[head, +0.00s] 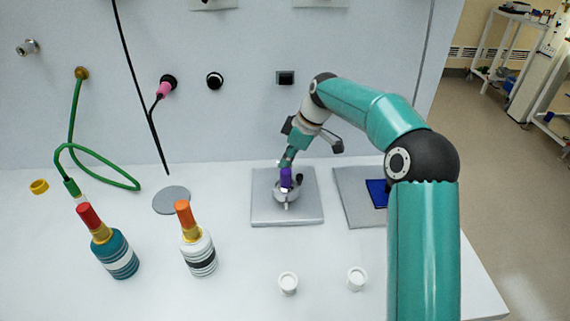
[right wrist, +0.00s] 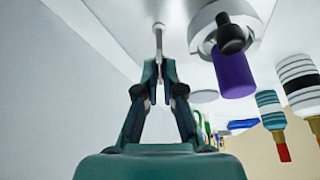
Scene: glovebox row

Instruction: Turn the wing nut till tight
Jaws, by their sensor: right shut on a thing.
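My right gripper (head: 287,162) reaches down behind a small fixture (head: 286,196) on a grey plate (head: 260,215). The fixture has a grey round body, a purple cylinder (head: 286,177) and a black knob (head: 299,178). In the right wrist view, my gripper (right wrist: 158,66) is shut on a thin pale metal piece (right wrist: 158,38), which looks like the wing nut. The purple cylinder (right wrist: 234,74) and black knob (right wrist: 231,38) are beside it, to the right. The fingers hide part of the wing nut, and its thread is not visible. My left gripper is not in view.
A second grey plate (head: 352,205) with a blue item (head: 377,193) lies to the right, partly behind my arm. Two bottles (head: 117,255) (head: 198,253) stand at left, and two white cups (head: 288,283) (head: 356,279) in front. A green hose (head: 75,125) hangs from the back wall.

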